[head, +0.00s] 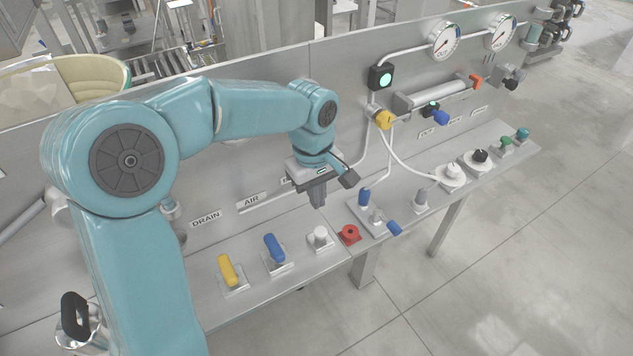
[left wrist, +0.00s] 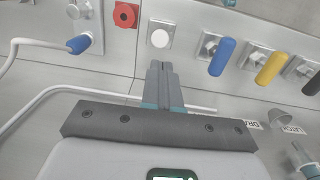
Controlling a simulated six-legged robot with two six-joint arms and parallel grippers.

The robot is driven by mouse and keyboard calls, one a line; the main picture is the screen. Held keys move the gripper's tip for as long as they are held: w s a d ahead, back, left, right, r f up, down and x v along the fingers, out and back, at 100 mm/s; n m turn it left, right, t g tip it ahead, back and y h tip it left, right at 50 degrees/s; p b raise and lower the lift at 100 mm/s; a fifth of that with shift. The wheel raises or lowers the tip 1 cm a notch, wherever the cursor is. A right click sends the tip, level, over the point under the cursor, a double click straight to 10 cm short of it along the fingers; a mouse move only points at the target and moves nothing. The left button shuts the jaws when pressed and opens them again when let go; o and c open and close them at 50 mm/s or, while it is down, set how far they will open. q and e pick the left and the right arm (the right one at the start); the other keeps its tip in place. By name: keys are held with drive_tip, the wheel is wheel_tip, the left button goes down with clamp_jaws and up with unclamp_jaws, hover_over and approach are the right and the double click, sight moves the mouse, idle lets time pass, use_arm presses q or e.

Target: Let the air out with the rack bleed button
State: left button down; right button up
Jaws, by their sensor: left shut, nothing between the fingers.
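A white round button (head: 320,235) on a square plate sits on the metal ledge, between the blue lever and a red knob. It also shows in the left wrist view (left wrist: 160,38), just beyond my fingertips. It may be the rack bleed button, but its label, partly hidden by my arm, cannot be read. My left gripper (head: 318,203) points down, shut and empty, just above and behind the white button. In the left wrist view the closed fingers (left wrist: 159,66) end short of the button, with a gap. My right gripper is not in view.
A yellow lever (head: 227,269) and a blue lever (head: 274,248) stand left of the button. The red knob (head: 349,234) is close on its right. More blue-handled valves (head: 364,196) and pressure gauges (head: 444,40) are farther right. The floor in front is clear.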

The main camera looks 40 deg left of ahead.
use_arm(q)
wheel_tip(320, 180, up, 4)
drive_tip(key=shift+s+f, duration=0.1)
drive_tip(key=shift+f, duration=0.05)
idle(0.3)
idle(0.3)
